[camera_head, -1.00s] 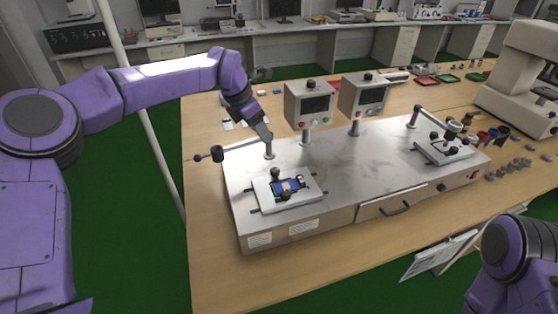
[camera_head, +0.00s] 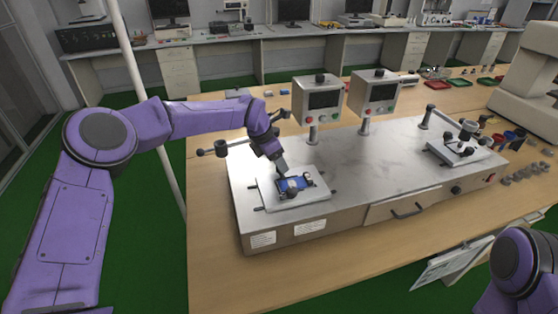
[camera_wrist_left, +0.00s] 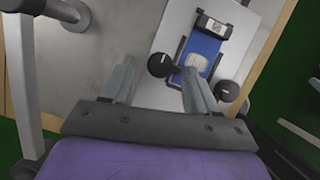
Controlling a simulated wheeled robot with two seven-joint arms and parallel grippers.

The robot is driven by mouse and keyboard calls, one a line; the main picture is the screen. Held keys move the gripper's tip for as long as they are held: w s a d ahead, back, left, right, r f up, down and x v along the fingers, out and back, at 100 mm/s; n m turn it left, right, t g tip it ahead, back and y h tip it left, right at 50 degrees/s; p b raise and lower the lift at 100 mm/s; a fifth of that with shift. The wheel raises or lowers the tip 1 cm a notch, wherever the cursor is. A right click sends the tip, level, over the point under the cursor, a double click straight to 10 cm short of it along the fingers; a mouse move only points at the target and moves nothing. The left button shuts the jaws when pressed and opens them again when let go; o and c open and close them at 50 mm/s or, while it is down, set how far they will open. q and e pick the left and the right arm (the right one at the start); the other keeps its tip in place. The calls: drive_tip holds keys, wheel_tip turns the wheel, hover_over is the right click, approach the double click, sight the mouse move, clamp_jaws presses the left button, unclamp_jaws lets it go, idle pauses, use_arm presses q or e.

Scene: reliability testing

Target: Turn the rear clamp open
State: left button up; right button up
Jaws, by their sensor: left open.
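A small blue device (camera_head: 290,184) sits on a white fixture plate (camera_head: 315,191) on the left of the metal test bench. A round black clamp knob (camera_head: 293,189) shows at its near side. My left gripper (camera_head: 284,173) points down over the plate, close to the device. In the left wrist view my open gripper (camera_wrist_left: 158,72) has its fingers apart. One black knob (camera_wrist_left: 160,65) shows between the fingers, and another (camera_wrist_left: 227,90) shows right of the right finger. I cannot tell whether a finger touches a knob. The rear clamp is partly hidden by the gripper in the head view.
Two display boxes (camera_head: 321,98) (camera_head: 375,93) stand on posts behind the plate. A lever with a black ball end (camera_head: 205,152) sticks out at the bench's left. A second fixture (camera_head: 458,150) is at the right. The bench's middle surface (camera_head: 370,165) is clear.

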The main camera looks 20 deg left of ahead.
use_arm(q)
drive_tip(key=shift+x, duration=1.05)
drive_tip(key=shift+s, duration=0.1)
drive_tip(key=c, duration=1)
drive_tip(key=shift+c, duration=0.2)
